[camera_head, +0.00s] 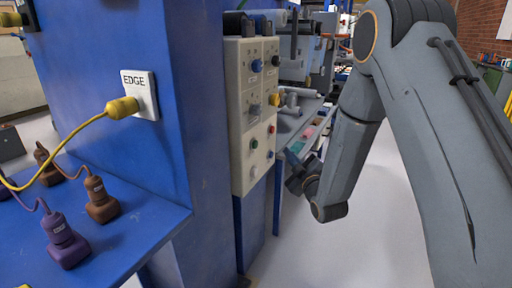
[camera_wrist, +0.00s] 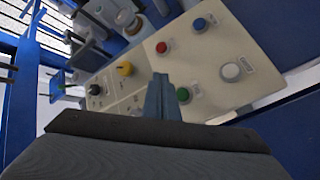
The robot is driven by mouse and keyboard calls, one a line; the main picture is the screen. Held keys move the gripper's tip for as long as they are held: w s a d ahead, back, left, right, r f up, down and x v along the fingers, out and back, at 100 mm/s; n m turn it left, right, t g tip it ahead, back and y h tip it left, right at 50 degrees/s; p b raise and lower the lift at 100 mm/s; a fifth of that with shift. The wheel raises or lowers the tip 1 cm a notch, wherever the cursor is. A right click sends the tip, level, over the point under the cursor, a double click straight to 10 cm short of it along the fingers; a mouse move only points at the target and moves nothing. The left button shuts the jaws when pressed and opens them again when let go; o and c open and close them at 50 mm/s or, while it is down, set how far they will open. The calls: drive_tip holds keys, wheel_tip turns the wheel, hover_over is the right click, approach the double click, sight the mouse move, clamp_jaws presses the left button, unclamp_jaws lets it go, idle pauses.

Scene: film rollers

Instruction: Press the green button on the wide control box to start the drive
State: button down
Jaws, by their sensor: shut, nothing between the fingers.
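The wide control box (camera_head: 237,120) is a cream panel with several coloured knobs and buttons, mounted upright on a blue frame. Its green button (camera_head: 254,143) sits low on the panel, left of and between a red button (camera_head: 271,129) and a blue one (camera_head: 270,155). In the wrist view the panel looks tilted, and the green button (camera_wrist: 184,95) shows just right of my fingertips. My gripper (camera_head: 291,160) is shut and empty, in front of the panel's lower right side. In the wrist view my gripper (camera_wrist: 160,80) points at the panel; whether it touches cannot be told.
A white button (camera_wrist: 231,71) and a yellow knob (camera_wrist: 124,68) flank the green one. A blue cabinet stands left, with an EDGE socket (camera_head: 141,96), yellow plug (camera_head: 122,107) and several plugs on its shelf. Rollers are beyond the panel. Floor in front is clear.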

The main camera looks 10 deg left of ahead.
drive_tip(key=shift+a, duration=0.1)
drive_tip(key=w+a+b, duration=0.1)
drive_tip(key=w+a, duration=0.2)
drive_tip(key=a, duration=0.5)
drive_tip(key=shift+a, duration=0.15)
idle(2.0)
drive_tip(key=shift+w+a+b, duration=0.15)
drive_tip(key=shift+a+b, duration=0.15)
drive_tip(key=shift+w+a, duration=0.15)
drive_tip(key=shift+a, duration=0.3)
idle(0.8)
drive_tip(key=shift+d, duration=0.1)
drive_tip(key=shift+s+d, duration=0.3)
drive_tip(key=shift+d, duration=0.45)
drive_tip(key=shift+s+d+p, duration=0.2)
drive_tip(key=shift+s+d, duration=0.1)
drive_tip(key=shift+d, duration=0.5)
drive_tip(key=shift+s+d+p, duration=0.2)
drive_tip(key=shift+s+d, duration=0.05)
drive_tip(key=shift+d, duration=0.5)
drive_tip(key=shift+s+d+p, duration=0.2)
drive_tip(key=shift+s+d, duration=0.1)
drive_tip(key=shift+d, duration=0.5)
